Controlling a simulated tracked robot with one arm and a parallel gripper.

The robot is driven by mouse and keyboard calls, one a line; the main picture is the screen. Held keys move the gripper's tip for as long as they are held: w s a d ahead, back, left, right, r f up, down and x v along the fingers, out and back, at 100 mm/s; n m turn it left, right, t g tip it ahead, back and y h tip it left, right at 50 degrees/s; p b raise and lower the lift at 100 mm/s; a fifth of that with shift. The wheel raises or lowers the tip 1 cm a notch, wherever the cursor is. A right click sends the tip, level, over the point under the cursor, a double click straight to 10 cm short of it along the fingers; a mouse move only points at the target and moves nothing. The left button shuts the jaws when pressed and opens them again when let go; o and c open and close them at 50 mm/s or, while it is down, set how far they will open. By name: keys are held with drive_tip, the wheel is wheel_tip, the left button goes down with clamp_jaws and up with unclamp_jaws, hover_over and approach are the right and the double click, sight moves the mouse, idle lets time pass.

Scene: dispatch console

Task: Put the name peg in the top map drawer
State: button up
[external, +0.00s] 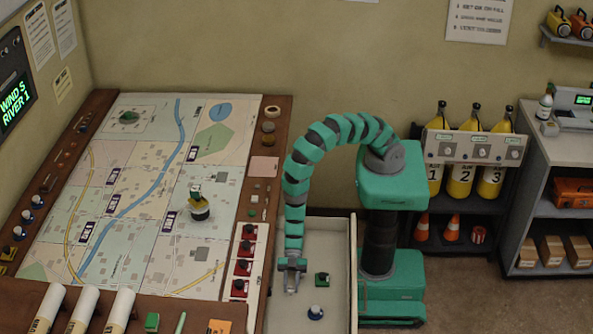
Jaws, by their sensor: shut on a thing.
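My gripper (290,284) points down over the left side of the open map drawer (342,236). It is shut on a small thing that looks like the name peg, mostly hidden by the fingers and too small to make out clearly. The drawer is pulled out to the right of the map table, and its pale floor is visible. I cannot tell how high the gripper is above the drawer floor.
The map table (270,123) lies left of the drawer, with a figure (199,203) standing on its map. A row of red switches (243,267) runs along its right edge. White rolls (83,308) lie in front. Yellow cylinders (461,180) and a shelf (550,230) stand at right.

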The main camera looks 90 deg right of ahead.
drive_tip(key=shift+f, duration=1.95)
drive_tip(key=shift+f, duration=0.15)
drive_tip(key=o, duration=0.9)
drive_tip(key=shift+o, duration=0.2)
drive_tip(key=shift+d+r, duration=0.25)
drive_tip(key=shift+r, duration=0.05)
drive_tip(key=v, duration=1.1)
drive_tip(key=shift+d, duration=0.25)
drive_tip(key=shift+r, duration=0.1)
